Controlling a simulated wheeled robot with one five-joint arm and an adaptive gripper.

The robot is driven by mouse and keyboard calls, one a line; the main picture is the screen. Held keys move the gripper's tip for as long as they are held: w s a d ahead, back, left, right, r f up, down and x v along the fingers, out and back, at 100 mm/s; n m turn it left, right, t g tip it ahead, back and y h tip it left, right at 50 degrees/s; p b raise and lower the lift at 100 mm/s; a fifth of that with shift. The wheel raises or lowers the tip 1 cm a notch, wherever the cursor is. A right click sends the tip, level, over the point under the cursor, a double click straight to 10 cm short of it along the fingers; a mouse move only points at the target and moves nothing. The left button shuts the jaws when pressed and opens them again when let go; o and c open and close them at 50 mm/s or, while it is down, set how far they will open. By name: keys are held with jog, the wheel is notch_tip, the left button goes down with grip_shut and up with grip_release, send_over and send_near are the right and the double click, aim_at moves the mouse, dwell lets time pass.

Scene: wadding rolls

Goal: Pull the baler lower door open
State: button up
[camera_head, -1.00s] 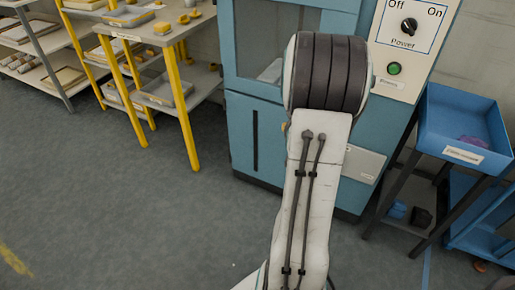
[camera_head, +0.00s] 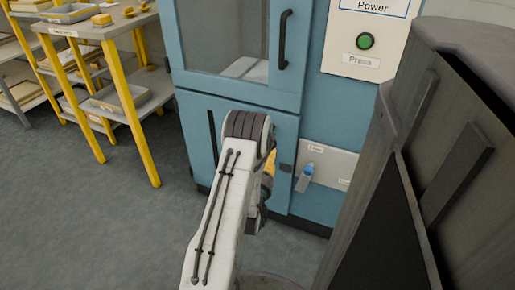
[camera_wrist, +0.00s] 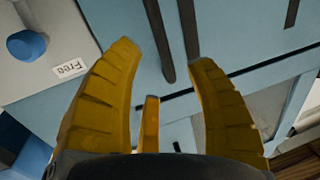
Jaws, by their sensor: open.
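The blue baler's lower door (camera_head: 195,130) looks shut, below the windowed upper door (camera_head: 207,72). A dark vertical strip (camera_head: 212,135) marks its left part. My gripper (camera_head: 268,165) is mostly hidden behind my arm, in front of the lower door's right side. In the wrist view, which looks upside down, my gripper (camera_wrist: 165,55) has its yellow fingers spread and empty. Two dark bars (camera_wrist: 160,40) lie ahead, near the fingertips; one looks like the lower door's handle. I cannot tell whether the fingers touch it.
A pale panel (camera_head: 332,165) with a blue knob (camera_head: 307,171) is right of the lower door; its label reads "Free" in the wrist view. A green button (camera_head: 365,41) sits higher. A yellow-legged table (camera_head: 97,105) stands left. Grey floor is open in front of it.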

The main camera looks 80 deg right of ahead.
jog(key=shift+s+d+b, duration=0.2)
jog(key=shift+d+b, duration=2)
jog(key=shift+d, duration=1.25)
jog(key=shift+c, duration=0.3)
grip_shut()
